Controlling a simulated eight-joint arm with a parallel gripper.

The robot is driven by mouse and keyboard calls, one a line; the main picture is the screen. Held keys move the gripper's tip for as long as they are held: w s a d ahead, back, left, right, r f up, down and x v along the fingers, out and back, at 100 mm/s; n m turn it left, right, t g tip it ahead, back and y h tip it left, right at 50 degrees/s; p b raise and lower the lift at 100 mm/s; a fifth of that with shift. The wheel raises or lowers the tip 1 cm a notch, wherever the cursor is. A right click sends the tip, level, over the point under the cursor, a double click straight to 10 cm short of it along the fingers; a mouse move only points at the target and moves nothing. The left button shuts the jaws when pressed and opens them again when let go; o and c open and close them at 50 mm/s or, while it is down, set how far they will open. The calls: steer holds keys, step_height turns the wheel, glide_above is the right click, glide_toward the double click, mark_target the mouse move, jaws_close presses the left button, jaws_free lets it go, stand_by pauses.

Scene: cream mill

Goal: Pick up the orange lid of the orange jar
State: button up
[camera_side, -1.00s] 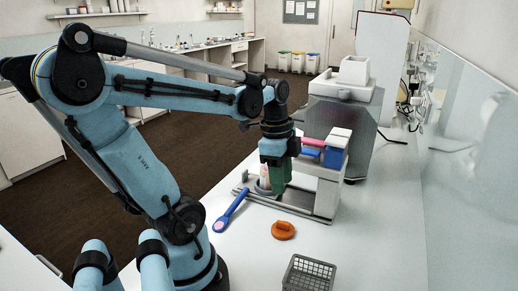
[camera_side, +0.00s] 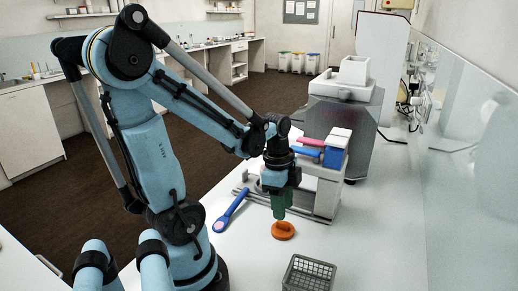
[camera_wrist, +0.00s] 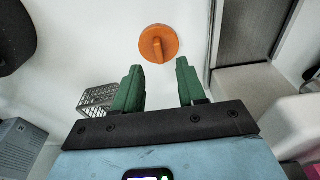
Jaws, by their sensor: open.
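The orange lid (camera_side: 283,230) lies flat on the white bench, with its raised grip bar facing up. In the wrist view the lid (camera_wrist: 158,44) sits just beyond the fingertips, roughly centred between them. My gripper (camera_side: 279,214) hangs pointing down right above the lid in the side view. Its two green fingers (camera_wrist: 158,72) are apart with nothing between them. From the side I cannot tell whether the fingertips touch the lid. The orange jar itself is not clearly visible; my gripper and wrist cover part of the mill's base.
A blue spoon-like tool (camera_side: 230,211) lies left of the lid. A grey wire basket (camera_side: 308,274) stands at the bench front, also seen in the wrist view (camera_wrist: 97,99). The mill (camera_side: 345,110) stands behind. The bench right of the lid is clear.

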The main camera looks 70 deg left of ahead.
mark_target(283, 228)
steer(key=shift+w+d+f, duration=0.1)
steer(key=shift+f, duration=2.3)
steer(key=shift+c, duration=0.4)
jaws_close()
